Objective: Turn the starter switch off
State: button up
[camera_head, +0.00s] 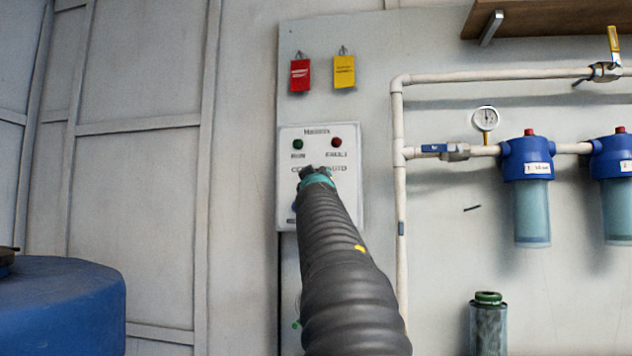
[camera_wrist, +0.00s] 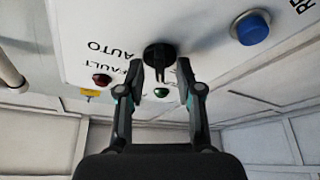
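The starter panel (camera_head: 347,200) is a white box on the wall board, with a green RUN lamp (camera_head: 298,144) and a dark red FAULT lamp (camera_head: 336,143). In the wrist view, upside down, the black rotary switch (camera_wrist: 158,52) is near the AUTO label. My gripper (camera_wrist: 160,72) is open, with its two fingertips apart in front of the switch, one toward each side. I cannot tell whether they touch it. In the head view my gripper (camera_head: 316,172) and arm cover the switch, so its pointing direction is unclear.
A blue button (camera_wrist: 250,28) is beside the switch on the panel. Red (camera_head: 300,75) and yellow (camera_head: 344,72) tags hang above the panel. White pipes (camera_head: 399,200) and blue filter housings (camera_head: 527,160) are to the right. A blue drum (camera_head: 60,305) stands at lower left.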

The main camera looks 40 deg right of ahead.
jog(key=v, duration=0.7)
dwell(0.7)
jog(key=shift+s+a, duration=0.1)
jog(key=shift+s, duration=0.05)
dwell(0.4)
